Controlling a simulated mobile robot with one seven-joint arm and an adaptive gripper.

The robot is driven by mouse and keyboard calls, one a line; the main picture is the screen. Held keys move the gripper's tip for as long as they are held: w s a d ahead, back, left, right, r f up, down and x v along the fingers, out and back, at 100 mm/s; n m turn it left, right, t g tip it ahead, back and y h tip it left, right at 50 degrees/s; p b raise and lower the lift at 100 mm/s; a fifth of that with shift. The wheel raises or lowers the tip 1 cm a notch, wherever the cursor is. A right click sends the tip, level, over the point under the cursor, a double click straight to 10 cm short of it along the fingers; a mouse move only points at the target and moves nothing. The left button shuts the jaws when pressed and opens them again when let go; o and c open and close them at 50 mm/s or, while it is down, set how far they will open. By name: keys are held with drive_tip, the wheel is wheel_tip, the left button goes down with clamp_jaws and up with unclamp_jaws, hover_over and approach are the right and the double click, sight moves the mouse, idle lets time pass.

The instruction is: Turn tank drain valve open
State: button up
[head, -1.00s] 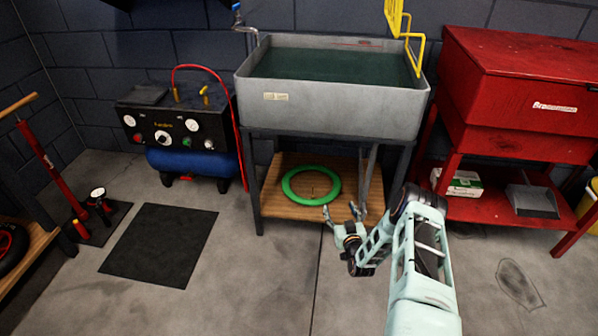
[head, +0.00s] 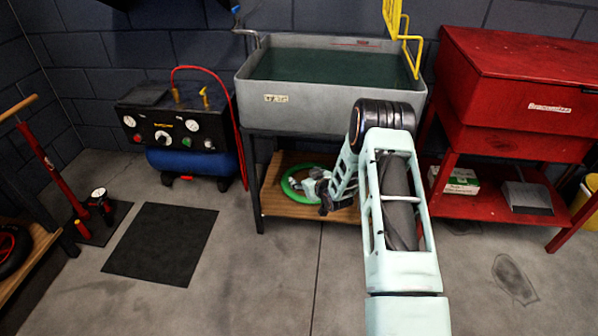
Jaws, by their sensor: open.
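The grey tank (head: 300,108) holds dark green liquid and stands on a dark frame against the wall. I cannot make out its drain valve; my arm covers the right part of the space under the tank. My gripper (head: 303,184) is under the tank, above the wooden lower shelf (head: 282,207), pointing left. It is open and looks empty. It overlaps the green ring (head: 290,178) lying on that shelf; I cannot tell if they touch.
A compressor (head: 180,130) with a red hose stands left of the tank. A red parts washer (head: 520,90) with a lower shelf stands to the right. A yellow rack (head: 404,35) rises over the tank's right edge. The floor in front, with a dark mat (head: 160,243), is clear.

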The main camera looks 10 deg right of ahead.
drive_tip(key=shift+a+r+g, duration=0.3)
drive_tip(key=shift+a+r, duration=0.45)
drive_tip(key=shift+r, duration=0.35)
